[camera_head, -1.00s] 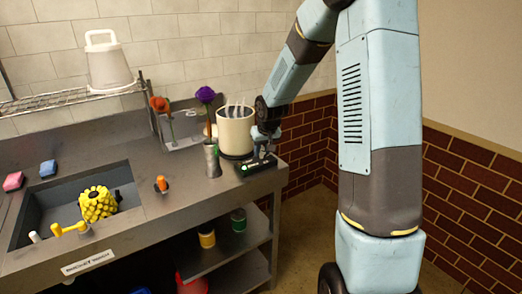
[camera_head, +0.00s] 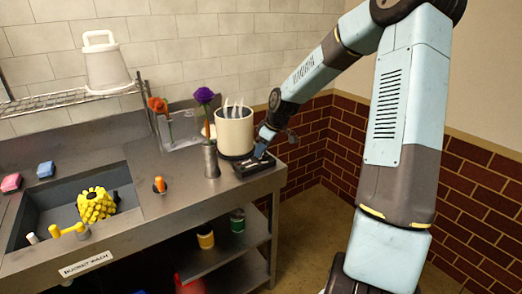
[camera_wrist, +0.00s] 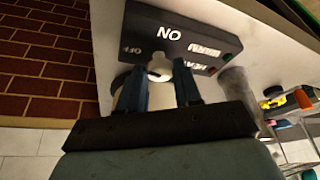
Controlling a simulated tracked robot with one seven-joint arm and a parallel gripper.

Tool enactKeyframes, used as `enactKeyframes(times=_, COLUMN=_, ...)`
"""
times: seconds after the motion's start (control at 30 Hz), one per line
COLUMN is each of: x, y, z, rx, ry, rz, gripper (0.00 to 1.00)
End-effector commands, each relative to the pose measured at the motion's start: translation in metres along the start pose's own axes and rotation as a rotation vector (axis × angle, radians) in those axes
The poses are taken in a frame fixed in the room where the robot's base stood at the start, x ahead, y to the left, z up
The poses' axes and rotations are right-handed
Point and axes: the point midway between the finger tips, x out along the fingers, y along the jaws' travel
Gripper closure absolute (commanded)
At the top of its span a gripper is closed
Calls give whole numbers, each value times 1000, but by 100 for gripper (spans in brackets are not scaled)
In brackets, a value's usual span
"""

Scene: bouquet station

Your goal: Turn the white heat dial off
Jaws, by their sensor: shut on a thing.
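The white dial (camera_wrist: 160,68) sits on a dark control box (camera_wrist: 205,45). The box carries white lettering: a large ON-type word upside down at top middle and a smaller OFF-type word at left. The box also shows in the head view (camera_head: 240,166) at the right end of the counter. My gripper (camera_wrist: 158,76) has one finger on each side of the dial and is shut on it. In the head view my gripper (camera_head: 261,150) reaches down to the box from the right and hides the dial. The dial's exact pointing is hard to tell.
A cream pot (camera_head: 235,132) with pale wisps above it stands just behind the box. A metal vase (camera_head: 211,160) with a purple flower stands to the left. A sink (camera_head: 45,208) with a yellow object lies further left. The counter ends just right of the box.

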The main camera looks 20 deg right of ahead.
Motion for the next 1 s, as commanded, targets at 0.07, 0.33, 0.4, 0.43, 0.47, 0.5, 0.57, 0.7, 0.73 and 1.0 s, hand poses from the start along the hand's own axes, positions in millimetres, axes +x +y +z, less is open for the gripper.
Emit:
enactKeyframes(times=0.07, x=0, y=1, z=0, rx=-51, ry=2, rz=-23, gripper=97)
enactKeyframes(times=0.33, x=0, y=2, z=-1, rx=-191, ry=1, rz=-79, gripper=97)
enactKeyframes(times=0.4, x=0, y=2, z=-1, rx=-212, ry=1, rz=-88, gripper=97)
enactKeyframes(times=0.43, x=0, y=2, z=-1, rx=-221, ry=1, rz=-91, gripper=97)
enactKeyframes(times=0.47, x=0, y=2, z=-1, rx=-227, ry=1, rz=-94, gripper=97)
enactKeyframes(times=0.5, x=0, y=2, z=-1, rx=-235, ry=1, rz=-97, gripper=97)
enactKeyframes(times=0.57, x=0, y=2, z=-1, rx=-244, ry=1, rz=-102, gripper=97)
enactKeyframes(times=0.7, x=0, y=2, z=-1, rx=-256, ry=0, rz=-107, gripper=97)
enactKeyframes(times=0.73, x=0, y=2, z=-1, rx=-257, ry=0, rz=-107, gripper=97)
enactKeyframes(times=1.0, x=1, y=1, z=-1, rx=-257, ry=0, rz=-108, gripper=97)
